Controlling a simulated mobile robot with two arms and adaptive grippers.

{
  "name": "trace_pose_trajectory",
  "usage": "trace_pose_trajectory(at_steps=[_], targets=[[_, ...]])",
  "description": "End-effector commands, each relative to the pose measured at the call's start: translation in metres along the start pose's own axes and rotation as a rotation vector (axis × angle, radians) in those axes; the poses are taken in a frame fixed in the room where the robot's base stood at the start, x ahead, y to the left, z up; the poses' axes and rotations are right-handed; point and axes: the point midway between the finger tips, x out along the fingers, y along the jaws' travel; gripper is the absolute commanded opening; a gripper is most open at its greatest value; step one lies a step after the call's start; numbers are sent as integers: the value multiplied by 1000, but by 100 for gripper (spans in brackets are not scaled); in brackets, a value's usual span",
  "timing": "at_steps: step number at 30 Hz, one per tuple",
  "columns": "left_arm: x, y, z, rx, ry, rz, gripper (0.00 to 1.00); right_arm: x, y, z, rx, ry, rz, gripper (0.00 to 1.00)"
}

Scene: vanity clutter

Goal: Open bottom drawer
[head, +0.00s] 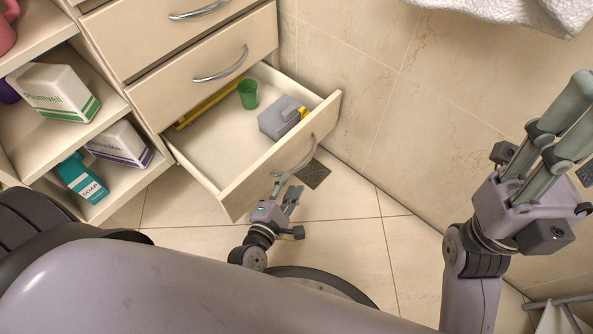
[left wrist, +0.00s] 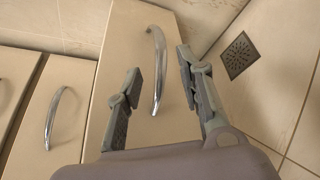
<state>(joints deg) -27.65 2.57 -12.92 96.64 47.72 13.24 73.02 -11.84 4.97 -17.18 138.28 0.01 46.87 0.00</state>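The bottom drawer (head: 240,185) is cream-coloured and stands pulled well out of the cabinet, its inside showing. Its curved chrome handle (head: 300,163) is on the front panel and also shows in the left wrist view (left wrist: 157,75). My left gripper (head: 287,188) is low at the drawer front, by the handle. In the left wrist view its fingers (left wrist: 160,88) are apart, one on each side of the handle, with gaps showing. My right gripper (head: 583,108) is empty at the right, far from the drawer, with its fingers apart and partly cut by the frame edge.
A green cup (head: 248,94), a grey box with a yellow part (head: 282,117) and a yellow stick (head: 207,103) lie in the drawer. Closed drawers (head: 196,78) are above. Open shelves (head: 50,135) hold boxes at left. The tiled wall is close at right; a floor drain (head: 313,174) lies nearby.

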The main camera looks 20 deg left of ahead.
Motion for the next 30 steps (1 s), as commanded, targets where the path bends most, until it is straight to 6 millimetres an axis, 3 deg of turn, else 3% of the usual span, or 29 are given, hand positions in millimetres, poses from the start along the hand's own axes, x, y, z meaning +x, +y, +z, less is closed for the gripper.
trace_pose_trajectory(at_steps=[3,9,26,30], targets=[[-19,0,0,0,-1,-2,35,0,0,0,0,0,0,40],[-32,0,0,0,-1,0,35,0,0,0,0,0,0,40],[-32,1,1,2,-1,2,35,0,0,0,0,0,0,40],[-27,26,14,84,-24,66,35,0,0,0,0,-3,2,40]])
